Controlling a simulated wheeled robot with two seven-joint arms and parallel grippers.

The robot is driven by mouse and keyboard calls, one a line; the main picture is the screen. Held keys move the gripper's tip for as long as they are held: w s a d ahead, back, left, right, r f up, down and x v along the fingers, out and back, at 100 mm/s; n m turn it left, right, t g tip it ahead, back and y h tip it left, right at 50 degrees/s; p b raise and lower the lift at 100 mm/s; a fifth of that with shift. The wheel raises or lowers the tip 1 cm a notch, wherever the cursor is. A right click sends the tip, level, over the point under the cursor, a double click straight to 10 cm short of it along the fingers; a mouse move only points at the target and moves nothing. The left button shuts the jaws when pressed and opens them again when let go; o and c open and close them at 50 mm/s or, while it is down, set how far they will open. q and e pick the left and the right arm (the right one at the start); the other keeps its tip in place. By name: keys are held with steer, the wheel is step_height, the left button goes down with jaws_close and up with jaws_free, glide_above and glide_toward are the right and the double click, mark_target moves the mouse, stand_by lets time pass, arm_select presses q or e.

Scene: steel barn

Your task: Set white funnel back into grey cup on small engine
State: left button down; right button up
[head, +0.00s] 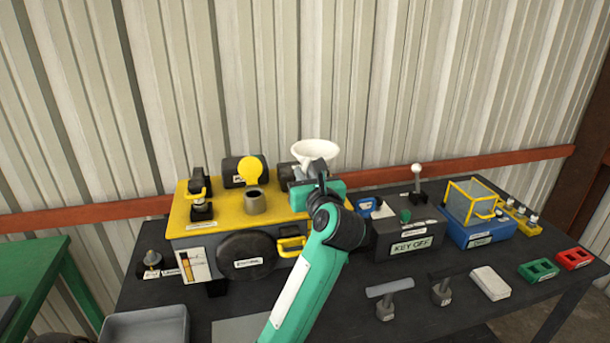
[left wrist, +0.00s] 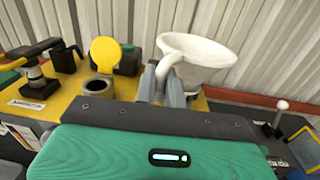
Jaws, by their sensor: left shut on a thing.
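The white funnel (head: 316,151) is held up above the right end of the small engine (head: 228,212), which has a yellow top. My left gripper (head: 314,172) is shut on the funnel. In the left wrist view the funnel (left wrist: 200,55) is upright with its wide mouth up, and the gripper fingers (left wrist: 168,82) close around its handle. The grey cup (head: 255,201) stands on the yellow top, left of the funnel and apart from it; it also shows in the left wrist view (left wrist: 100,88). A round yellow cap (head: 251,170) stands raised behind the cup. My right gripper is not in view.
A grey key box (head: 404,235) and a blue box with a yellow frame (head: 474,215) stand right of the engine. A black lever part (head: 200,195) rises on the engine's left. A grey tray (head: 146,325) is at front left.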

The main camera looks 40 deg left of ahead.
arm_select(q)
steer(key=shift+f+b, duration=1)
steer(key=shift+f, duration=0.4)
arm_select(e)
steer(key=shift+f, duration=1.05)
arm_select(q)
steer(key=c, duration=1.4)
jaws_free()
